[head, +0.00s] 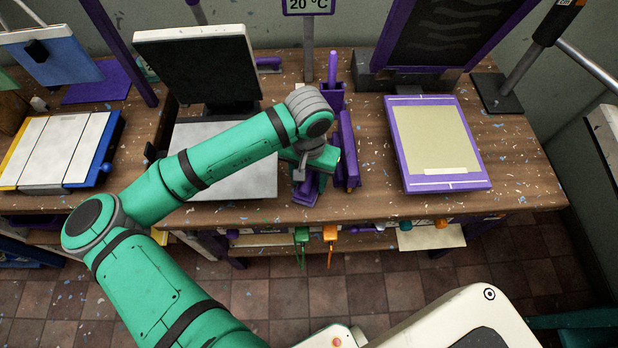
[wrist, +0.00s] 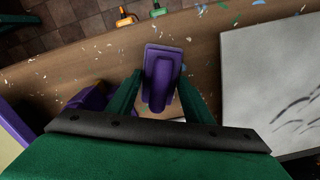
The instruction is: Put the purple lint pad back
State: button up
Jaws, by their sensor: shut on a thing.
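The purple lint pad (wrist: 162,78) is between the two green fingers of my gripper (wrist: 161,98) in the wrist view. My gripper is shut on it. In the head view the pad (head: 306,190) shows below my gripper (head: 312,165), over the front part of the wooden table. My wrist hides part of it. I cannot tell whether the pad touches the table. A long purple holder (head: 347,150) stands just right of my gripper. It also shows at the left of the wrist view (wrist: 92,98).
A raised black screen (head: 197,66) with a pale grey board (head: 255,180) is left of my gripper. A purple-framed board (head: 440,140) lies right. A purple cup (head: 332,98) stands behind.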

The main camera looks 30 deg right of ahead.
aim_at(308, 177)
jog(key=o, duration=0.9)
jog(key=shift+f, duration=0.1)
jog(key=shift+w, duration=0.15)
jog(key=shift+a, duration=0.1)
notch_tip(308, 177, up, 12)
jog(key=shift+r, duration=0.15)
